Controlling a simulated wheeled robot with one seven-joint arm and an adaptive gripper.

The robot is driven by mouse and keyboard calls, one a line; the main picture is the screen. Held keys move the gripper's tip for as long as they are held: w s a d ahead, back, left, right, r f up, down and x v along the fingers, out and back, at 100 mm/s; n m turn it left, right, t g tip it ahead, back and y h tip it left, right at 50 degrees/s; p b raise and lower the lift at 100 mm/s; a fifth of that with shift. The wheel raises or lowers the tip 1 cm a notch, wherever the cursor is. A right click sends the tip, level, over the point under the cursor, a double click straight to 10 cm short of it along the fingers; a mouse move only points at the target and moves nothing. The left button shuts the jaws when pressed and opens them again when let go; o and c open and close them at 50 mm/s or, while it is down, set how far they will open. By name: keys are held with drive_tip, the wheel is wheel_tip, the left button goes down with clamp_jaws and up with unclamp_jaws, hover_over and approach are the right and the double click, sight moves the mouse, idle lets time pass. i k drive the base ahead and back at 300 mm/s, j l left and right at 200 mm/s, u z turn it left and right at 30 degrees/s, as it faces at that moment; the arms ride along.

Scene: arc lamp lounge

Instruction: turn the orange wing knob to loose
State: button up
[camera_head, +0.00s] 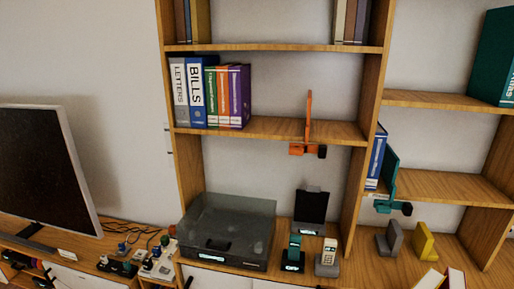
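An orange clamp-on bookend (308,115) stands upright on the middle shelf of the bookcase, right of centre in the head view. Its orange lower part (297,149) hangs below the shelf's front edge. A small dark knob-like piece (322,152) sits at the right end of that part. It is too small to make out wings or which way it is turned. A similar teal bookend (391,170) with a dark piece (406,209) is clamped to the lower shelf on the right. My gripper is not in view.
Binders (209,93) stand at the left of the middle shelf (265,129). Below are a dark-lidded turntable (228,232), a black stand (311,212) and phones (327,258). A monitor (45,165) stands at left. Space directly below the orange clamp is open.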

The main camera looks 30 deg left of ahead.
sight(297, 150)
drive_tip(key=u, duration=1.1)
